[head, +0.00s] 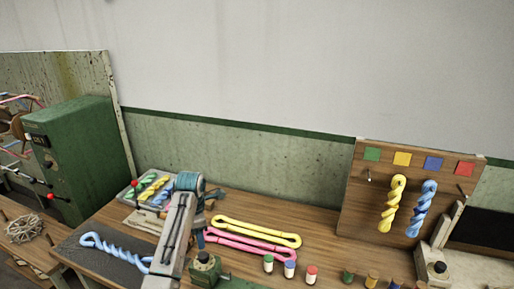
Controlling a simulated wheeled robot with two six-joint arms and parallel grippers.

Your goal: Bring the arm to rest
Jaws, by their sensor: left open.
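My left arm comes up from the bottom edge, left of centre, over the wooden table (325,247). Its wrist bends over at the top, with a teal band around it. My left gripper (208,201) is beyond the wrist, partly hidden by it, and is open. I see nothing held in it. It is above the table, between a tray of twisted skeins (132,195) and a yellow looped skein (256,231). My right gripper is out of view.
A blue twisted skein (113,248) lies on a dark mat left of my arm. A pink loop (245,245), a small green device (204,268) and several small jars (289,269) are to the right. A board (358,205) holds hanging yellow and blue skeins. A green cabinet (82,150) stands left.

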